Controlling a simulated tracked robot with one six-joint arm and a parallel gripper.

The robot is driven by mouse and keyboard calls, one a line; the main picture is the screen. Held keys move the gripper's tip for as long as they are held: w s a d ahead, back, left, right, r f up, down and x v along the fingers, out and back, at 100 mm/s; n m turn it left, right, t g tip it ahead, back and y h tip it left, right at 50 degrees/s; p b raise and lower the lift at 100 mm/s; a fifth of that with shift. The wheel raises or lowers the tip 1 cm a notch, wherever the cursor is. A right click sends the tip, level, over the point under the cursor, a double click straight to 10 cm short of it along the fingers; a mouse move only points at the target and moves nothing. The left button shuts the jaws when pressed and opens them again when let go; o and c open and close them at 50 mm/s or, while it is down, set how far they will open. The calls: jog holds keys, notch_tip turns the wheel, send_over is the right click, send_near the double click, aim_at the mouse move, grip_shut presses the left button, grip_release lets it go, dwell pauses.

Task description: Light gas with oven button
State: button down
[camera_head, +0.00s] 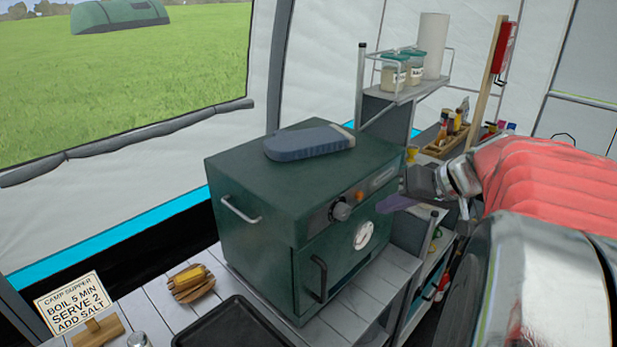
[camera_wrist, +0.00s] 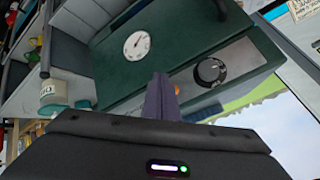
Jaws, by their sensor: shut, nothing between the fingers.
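The green oven (camera_head: 270,205) stands on the slatted counter. Its front carries a dark control knob (camera_head: 341,211), an orange button (camera_head: 360,195) beside it, and a white dial (camera_head: 363,235) on the door. My gripper (camera_head: 390,204) is shut and empty in front of the oven's right part, near the button. In the wrist view my purple fingers (camera_wrist: 161,98) point at the oven front, and the orange button (camera_wrist: 178,90) shows just right of the fingertips, partly hidden. The knob (camera_wrist: 210,72) is further right. I cannot tell whether the fingers touch the panel.
A blue-grey case (camera_head: 305,142) lies on top of the oven. A door handle (camera_head: 319,278) juts from its front. A dark tray (camera_head: 235,325) and a sign (camera_head: 78,305) sit on the counter. A shelf with jars (camera_head: 395,72) stands behind.

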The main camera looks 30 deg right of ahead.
jog(key=shift+s+d, duration=0.25)
jog(key=shift+s, duration=0.4)
jog(key=shift+s+d, duration=0.2)
jog(key=shift+s, duration=0.4)
jog(key=shift+a, duration=0.1)
jog(key=s+a+f+n+g, duration=0.1)
jog(key=s+a+f, duration=0.1)
jog(key=a, duration=0.7)
jog(key=s+a+f+n+g+h, duration=0.1)
jog(key=s+a+n, duration=0.1)
jog(key=a, duration=0.7)
jog(key=s+a+f+n+g+h, duration=0.1)
jog(key=s+a, duration=0.3)
jog(key=a, duration=0.5)
jog(key=shift+a+f+n, duration=0.2)
jog(key=shift+f+n, duration=0.1)
jog(key=shift+f, duration=0.55)
